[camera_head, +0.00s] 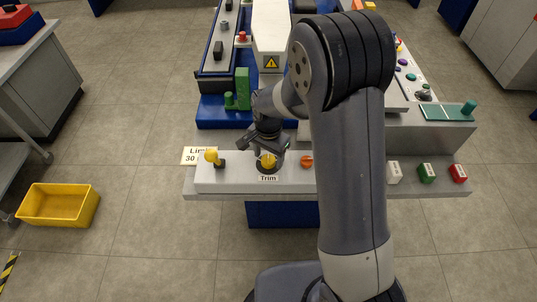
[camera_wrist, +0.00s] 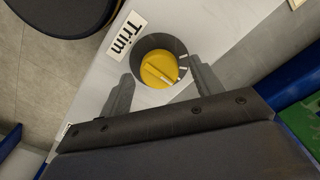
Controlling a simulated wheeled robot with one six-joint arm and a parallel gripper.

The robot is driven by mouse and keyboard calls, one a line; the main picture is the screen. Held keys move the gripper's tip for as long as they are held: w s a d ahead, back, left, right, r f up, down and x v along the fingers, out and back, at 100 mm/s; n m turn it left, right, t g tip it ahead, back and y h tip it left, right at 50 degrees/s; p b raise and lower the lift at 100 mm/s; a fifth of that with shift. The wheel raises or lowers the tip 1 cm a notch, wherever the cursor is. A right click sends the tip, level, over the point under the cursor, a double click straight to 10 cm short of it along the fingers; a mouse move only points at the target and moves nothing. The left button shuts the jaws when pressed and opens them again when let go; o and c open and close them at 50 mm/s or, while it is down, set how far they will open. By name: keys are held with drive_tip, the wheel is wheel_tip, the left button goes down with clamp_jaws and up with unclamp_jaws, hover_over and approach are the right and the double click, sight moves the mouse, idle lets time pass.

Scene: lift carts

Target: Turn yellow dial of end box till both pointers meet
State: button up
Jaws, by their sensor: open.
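The yellow dial (camera_head: 267,161) sits in a dark round collar on the pale end box (camera_head: 225,183), behind the "Trim" label (camera_head: 268,178). In the wrist view the yellow dial (camera_wrist: 156,73) has a raised ridge across its face with a pale line. Small white marks show on the collar (camera_wrist: 176,47) at the dial's right side. The pale line and these marks do not clearly meet. My gripper (camera_head: 265,149) is over the dial, pointing down. In the wrist view its two fingers stand apart either side of the dial, with no clear contact visible.
A yellow lever (camera_head: 212,156) stands left of the dial, and an orange knob (camera_head: 306,161) to its right. White, green and red blocks (camera_head: 427,172) sit farther right. A green upright part (camera_head: 242,88) stands behind. A yellow bin (camera_head: 60,205) is on the floor at left.

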drive_tip(key=shift+c, duration=0.4)
drive_tip(key=c, duration=0.9)
drive_tip(key=shift+n, duration=0.3)
drive_tip(key=n+b, duration=0.1)
drive_tip(key=n, duration=0.4)
drive_tip(key=shift+n, duration=0.3)
drive_tip(key=n, duration=0.5)
drive_tip(key=shift+n+b, duration=0.35)
drive_tip(key=shift+n, duration=0.05)
drive_tip(key=o, duration=1)
